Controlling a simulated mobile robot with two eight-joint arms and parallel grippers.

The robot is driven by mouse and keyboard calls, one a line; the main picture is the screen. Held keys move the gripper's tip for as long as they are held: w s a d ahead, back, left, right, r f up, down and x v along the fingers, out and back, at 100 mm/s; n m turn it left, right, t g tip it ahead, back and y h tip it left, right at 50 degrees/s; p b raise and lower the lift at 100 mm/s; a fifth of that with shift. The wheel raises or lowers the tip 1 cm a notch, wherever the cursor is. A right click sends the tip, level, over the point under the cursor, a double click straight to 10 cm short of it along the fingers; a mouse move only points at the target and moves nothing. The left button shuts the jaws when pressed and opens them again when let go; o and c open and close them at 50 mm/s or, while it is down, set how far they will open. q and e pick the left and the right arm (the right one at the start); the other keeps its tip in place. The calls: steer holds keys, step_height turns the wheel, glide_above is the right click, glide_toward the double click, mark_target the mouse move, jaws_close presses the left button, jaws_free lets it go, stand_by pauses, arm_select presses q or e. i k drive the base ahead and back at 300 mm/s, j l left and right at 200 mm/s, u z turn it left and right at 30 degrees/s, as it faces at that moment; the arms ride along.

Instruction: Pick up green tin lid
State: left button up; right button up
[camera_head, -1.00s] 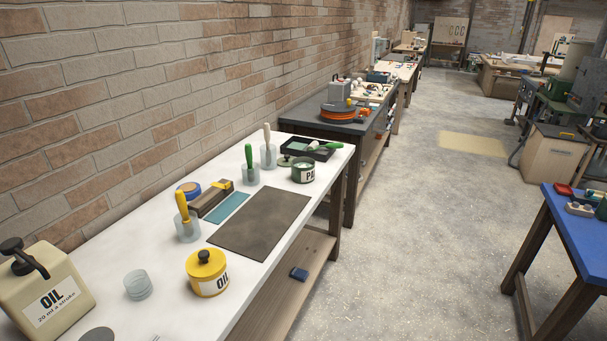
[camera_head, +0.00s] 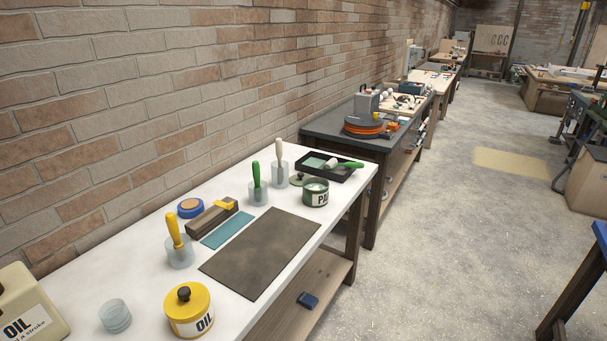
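The green tin lid (camera_head: 298,182) lies on the white workbench (camera_head: 335,225), just left of and behind the open green paint tin (camera_head: 316,193). Only part of the lid shows as a small dull-green shape; the tin and a glass jar stand close in front and beside it. The tin is upright, with a pale label and light contents. Neither of my grippers is in view.
Glass jars hold a green-handled (camera_head: 257,185), a white-handled (camera_head: 280,165) and a yellow-handled tool (camera_head: 175,235). A black tray with a roller (camera_head: 345,172) sits behind the tin. A dark mat (camera_head: 262,252) lies in front. Floor right of the bench is clear.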

mark_target(297, 180)
steer(key=i+l+u, duration=0.2)
steer(key=i+l, duration=0.7)
steer(key=i+l+u, duration=0.25)
steer(key=i+l, duration=1.2)
